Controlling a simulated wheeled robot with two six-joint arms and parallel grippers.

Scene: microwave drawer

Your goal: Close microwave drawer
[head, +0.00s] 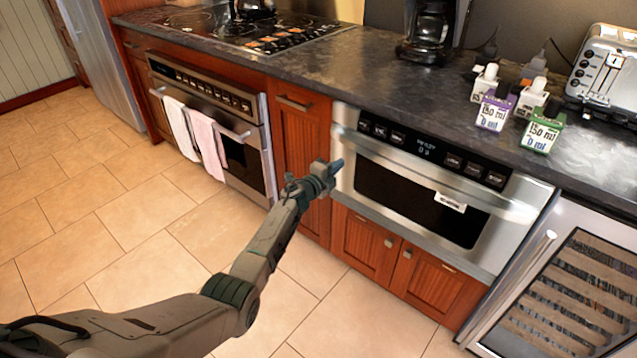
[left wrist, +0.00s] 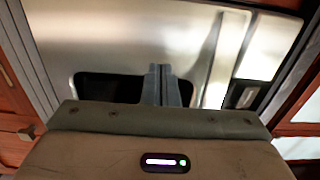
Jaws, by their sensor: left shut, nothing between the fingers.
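Contact is unclear. My right gripper is not in view.
An oven (head: 250,160) with towels stands left of a narrow wood cabinet (head: 299,130). A wine cooler (head: 575,290) is at the right. The counter (head: 390,75) holds a coffee maker (head: 428,35), small bottles and a toaster (head: 605,65). The tiled floor (head: 110,210) is clear.

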